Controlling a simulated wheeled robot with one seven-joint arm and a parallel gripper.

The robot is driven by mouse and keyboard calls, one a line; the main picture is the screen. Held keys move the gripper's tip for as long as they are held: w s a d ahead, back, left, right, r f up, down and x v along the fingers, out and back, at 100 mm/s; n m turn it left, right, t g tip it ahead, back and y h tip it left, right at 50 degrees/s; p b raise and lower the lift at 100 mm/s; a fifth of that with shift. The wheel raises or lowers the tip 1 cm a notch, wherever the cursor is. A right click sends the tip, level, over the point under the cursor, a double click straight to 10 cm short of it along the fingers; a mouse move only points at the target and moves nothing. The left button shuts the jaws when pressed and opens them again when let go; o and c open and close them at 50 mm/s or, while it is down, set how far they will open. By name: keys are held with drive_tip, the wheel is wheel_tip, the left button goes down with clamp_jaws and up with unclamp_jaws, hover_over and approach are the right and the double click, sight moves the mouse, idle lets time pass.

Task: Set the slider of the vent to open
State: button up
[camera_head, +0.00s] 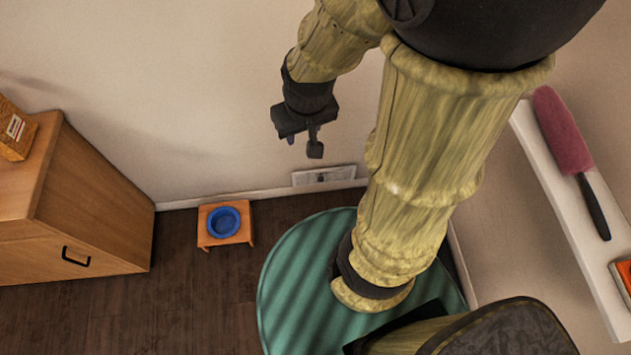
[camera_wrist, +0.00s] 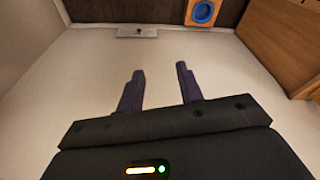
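The vent (camera_head: 323,176) is a pale, flat rectangular plate low on the wall, just above the floor. It also shows at the top of the wrist view (camera_wrist: 137,32), with a small dark slider (camera_wrist: 139,31) near its middle. The slider's setting is too small to tell. My gripper (camera_head: 303,146) is in front of the wall, above the vent and a little left of it in the head view. In the wrist view my gripper (camera_wrist: 160,70) has its two dark fingers apart with nothing between them, and the vent lies beyond the fingertips.
A small wooden stand (camera_head: 233,243) with a blue bowl (camera_head: 224,221) is on the floor left of the vent. A wooden cabinet (camera_head: 95,205) stands further left. A white shelf (camera_head: 560,205) with a pink duster (camera_head: 560,130) is at right. A round green rug (camera_head: 290,290) covers the floor.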

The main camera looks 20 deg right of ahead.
drive_tip(key=shift+o, duration=0.4)
drive_tip(key=shift+o, duration=1)
drive_tip(key=shift+w+f, duration=0.1)
drive_tip(key=shift+f, duration=0.1)
drive_tip(key=w+d+f+t+y+b, duration=0.1)
drive_tip(key=w+d+f+t+b, duration=0.3)
drive_tip(key=f+b, duration=0.85)
drive_tip(key=w+d+f+n+g+y+b, duration=0.1)
drive_tip(key=w+f+b, duration=0.45)
drive_tip(key=f, duration=1.45)
drive_tip(key=w+d+f+t+b, duration=0.25)
drive_tip(key=w+f+b, duration=0.25)
drive_tip(key=f+b, duration=0.75)
drive_tip(key=s+d+f+m+t+h+b, duration=0.1)
drive_tip(key=f+m+t+h+b, duration=0.1)
drive_tip(key=f+b, duration=0.5)
drive_tip(key=s+d+f+m+t+h+b, duration=0.1)
drive_tip(key=f+m+t+b, duration=0.3)
drive_tip(key=f, duration=1.4)
drive_tip(key=s+d+f+m+t+h+b, duration=0.1)
drive_tip(key=d+f+m+t+h+b, duration=0.2)
drive_tip(key=f+b, duration=0.7)
wheel_tip(320, 180, down, 3)
drive_tip(key=shift+s+d+r+m+h, duration=0.2)
drive_tip(key=shift+s+m+h, duration=0.25)
drive_tip(key=shift+m, duration=0.75)
drive_tip(key=shift+w+f, duration=0.1)
